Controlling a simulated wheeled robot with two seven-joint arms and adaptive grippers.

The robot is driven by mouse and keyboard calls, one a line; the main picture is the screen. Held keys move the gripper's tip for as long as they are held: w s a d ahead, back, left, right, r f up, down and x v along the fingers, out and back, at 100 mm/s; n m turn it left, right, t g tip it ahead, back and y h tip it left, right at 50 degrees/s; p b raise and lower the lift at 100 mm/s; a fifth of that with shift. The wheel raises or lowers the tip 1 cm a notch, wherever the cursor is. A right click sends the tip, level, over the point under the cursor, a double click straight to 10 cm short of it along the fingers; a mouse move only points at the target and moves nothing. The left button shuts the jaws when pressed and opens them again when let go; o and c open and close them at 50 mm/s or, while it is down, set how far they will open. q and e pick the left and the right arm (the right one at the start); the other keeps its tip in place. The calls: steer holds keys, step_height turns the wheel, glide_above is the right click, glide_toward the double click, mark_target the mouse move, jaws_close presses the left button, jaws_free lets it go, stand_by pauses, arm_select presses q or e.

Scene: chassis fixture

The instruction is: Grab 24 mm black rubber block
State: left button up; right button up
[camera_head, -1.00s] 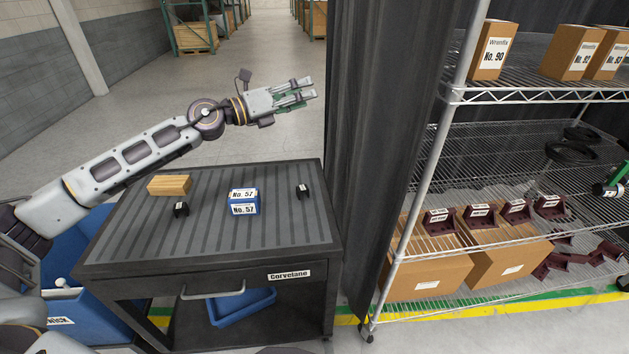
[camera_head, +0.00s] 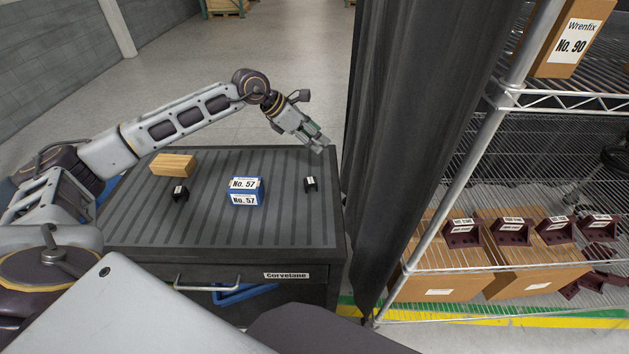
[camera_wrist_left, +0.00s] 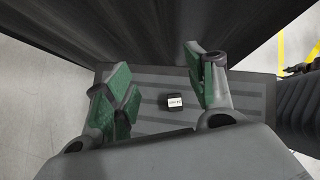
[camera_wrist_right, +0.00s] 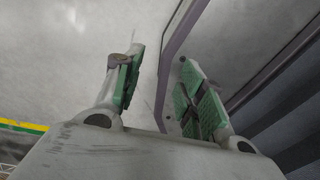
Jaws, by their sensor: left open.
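Two small black blocks with white labels lie apart on the cart top: one at the right (camera_head: 311,185), one at the left (camera_head: 180,192). The labels are too small to read for size. My left gripper (camera_head: 318,144) is open and empty, above the far right part of the cart, beyond the right block. In the left wrist view a black labelled block (camera_wrist_left: 174,102) shows below, in the gap between the open fingers (camera_wrist_left: 160,88), not touched. My right gripper (camera_wrist_right: 158,92) shows only in its own wrist view, open with nothing between its fingers.
A dark curtain (camera_head: 385,150) hangs close at the cart's right, before a wire shelf (camera_head: 460,258). Much of the ribbed top is bare.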

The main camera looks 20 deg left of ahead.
arm_select(q)
steer(key=s+a+f+m+g+y, duration=0.1)
steer(key=s+a+f+g+y, duration=0.1)
steer(key=s+a+f, duration=0.2)
steer(key=shift+s+a+g+y, duration=0.2)
steer(key=shift+s+g+y, duration=0.15)
steer(key=shift+g+y, duration=0.05)
arm_select(e)
steer(key=shift+w+a+t, duration=0.2)
steer(key=shift+w+t, duration=0.3)
steer(key=shift+w, duration=0.5)
arm_select(q)
glide_above(311, 180)
steer(key=s+a, duration=0.2)
steer(key=f, duration=0.5)
steer(key=f+p, duration=0.1)
steer(key=f, duration=0.1)
steer(key=shift+w+d+f, duration=0.15)
steer(key=shift+w+d, duration=0.05)
steer(key=shift+w, duration=0.05)
steer(key=shift+w+d+f, duration=0.1)
steer(key=shift+f, duration=0.25)
arm_select(e)
steer(key=shift+s+a+r, duration=0.25)
steer(key=shift+a+r, duration=0.25)
steer(key=shift+a, duration=0.15)
